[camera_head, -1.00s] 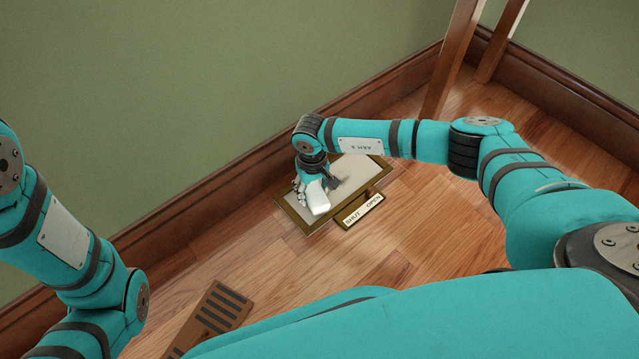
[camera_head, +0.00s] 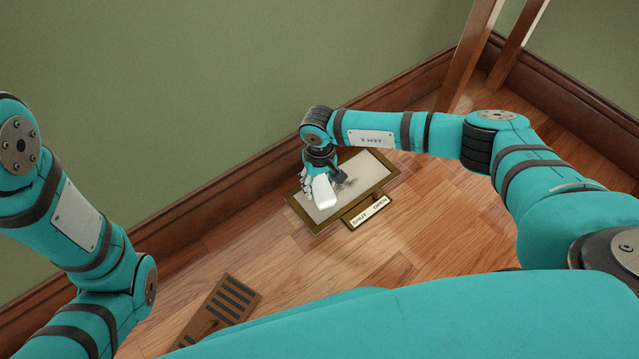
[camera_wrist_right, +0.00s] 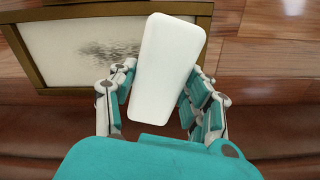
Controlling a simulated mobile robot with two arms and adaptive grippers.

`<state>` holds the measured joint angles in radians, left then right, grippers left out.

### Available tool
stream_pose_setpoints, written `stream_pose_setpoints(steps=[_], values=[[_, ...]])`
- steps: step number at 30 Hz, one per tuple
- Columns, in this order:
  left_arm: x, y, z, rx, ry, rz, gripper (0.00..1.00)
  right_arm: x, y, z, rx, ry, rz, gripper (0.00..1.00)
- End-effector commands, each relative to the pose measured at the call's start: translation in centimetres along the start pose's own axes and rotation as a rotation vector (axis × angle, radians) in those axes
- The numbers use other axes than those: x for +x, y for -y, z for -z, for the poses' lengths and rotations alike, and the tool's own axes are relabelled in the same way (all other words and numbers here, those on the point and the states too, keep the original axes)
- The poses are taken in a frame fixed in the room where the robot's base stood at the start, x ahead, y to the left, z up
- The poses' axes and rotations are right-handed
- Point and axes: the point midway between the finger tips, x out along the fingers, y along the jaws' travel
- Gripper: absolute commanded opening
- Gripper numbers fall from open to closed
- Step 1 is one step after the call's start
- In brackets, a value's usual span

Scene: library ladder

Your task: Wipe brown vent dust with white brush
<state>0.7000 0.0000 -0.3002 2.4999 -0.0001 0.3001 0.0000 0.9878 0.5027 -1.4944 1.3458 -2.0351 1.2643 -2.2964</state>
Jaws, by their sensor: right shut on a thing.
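My right gripper (camera_head: 314,186) is shut on the white brush (camera_head: 324,193) over the left part of the vent. In the right wrist view the white brush (camera_wrist_right: 165,68) sits between the fingers (camera_wrist_right: 160,98), its broad white back facing the camera. Its underside is hidden, so I cannot tell whether it touches the panel. The vent is a pale panel in a brass frame (camera_head: 315,229) on the floor. A dark dust smudge (camera_wrist_right: 110,48) lies on the panel beside the brush; it also shows in the head view (camera_head: 350,182). My left gripper is out of view.
A SHUT/OPEN plate (camera_head: 368,213) is at the vent's front edge. A brown slotted grille (camera_head: 219,308) lies on the floor at the lower left. Wooden ladder legs (camera_head: 468,55) stand behind right. A wooden baseboard (camera_head: 215,192) runs behind the vent.

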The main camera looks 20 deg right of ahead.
Motion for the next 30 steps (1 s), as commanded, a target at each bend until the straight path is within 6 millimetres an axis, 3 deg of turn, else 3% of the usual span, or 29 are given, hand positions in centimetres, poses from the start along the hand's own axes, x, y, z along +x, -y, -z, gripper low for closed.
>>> stream_pose_setpoints(steps=[3, 14, 24, 30], values=[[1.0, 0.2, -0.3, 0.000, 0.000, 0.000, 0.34, -1.4, 0.0, 0.0, 0.001, 0.000, 0.000, 0.23], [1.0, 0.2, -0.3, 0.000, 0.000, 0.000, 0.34, -1.5, 0.0, 0.0, 0.000, -0.001, 0.001, 0.23], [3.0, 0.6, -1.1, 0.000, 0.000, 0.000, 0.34, -4.3, 0.0, 0.1, -0.001, -0.002, 0.001, 0.23], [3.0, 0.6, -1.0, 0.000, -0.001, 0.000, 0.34, -4.4, 0.0, 0.0, 0.000, -0.001, 0.001, 0.23]])
